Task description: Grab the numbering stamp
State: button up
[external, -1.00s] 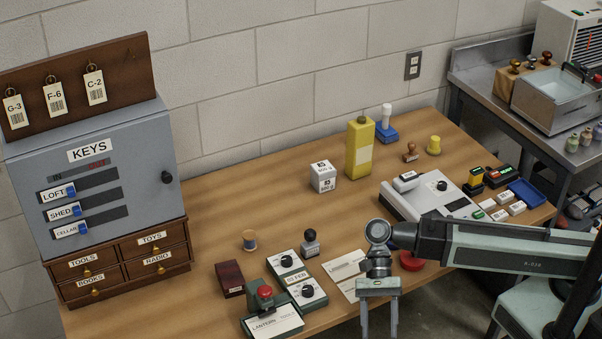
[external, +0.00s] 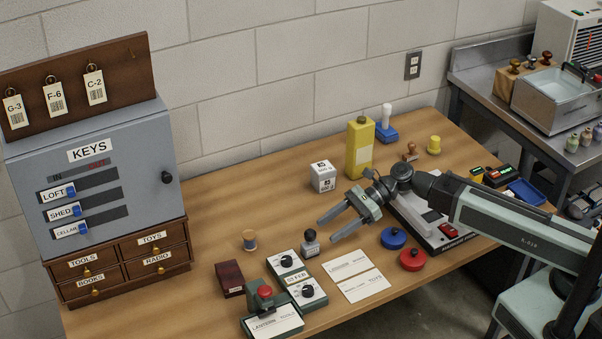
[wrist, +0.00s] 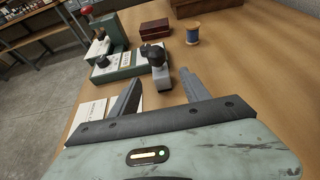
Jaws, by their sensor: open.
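A small grey stamp with a round black knob, which I take for the numbering stamp (external: 310,246), stands upright on the wooden table. It also shows in the wrist view (wrist: 161,77), beyond and roughly between my fingertips. My gripper (external: 327,230) is open and empty, its two fingers stretched toward the stamp from the right. In the wrist view, my gripper (wrist: 158,80) has one finger on each side of the stamp's line. I cannot tell whether either finger touches it, but the stamp does not look held.
A grey dial device (external: 299,279) and a green press with a red knob (external: 266,297) stand close to the stamp. A thread spool (external: 249,240) and a dark red box (external: 229,279) are left of it. Cards (external: 347,264) lie at the right.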

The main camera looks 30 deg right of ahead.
aim_at(313, 242)
jog(key=b+x, duration=0.1)
jog(key=x, duration=0.1)
jog(key=b+x, duration=0.1)
jog(key=x, duration=0.2)
jog(key=b+x, duration=0.1)
jog(key=x, duration=0.1)
jog(key=shift+w+a+f, duration=0.1)
jog(key=shift+a+f, duration=0.1)
jog(key=shift+f, duration=0.35)
jog(key=shift+a, duration=0.1)
jog(key=shift+r, duration=0.1)
grip_shut()
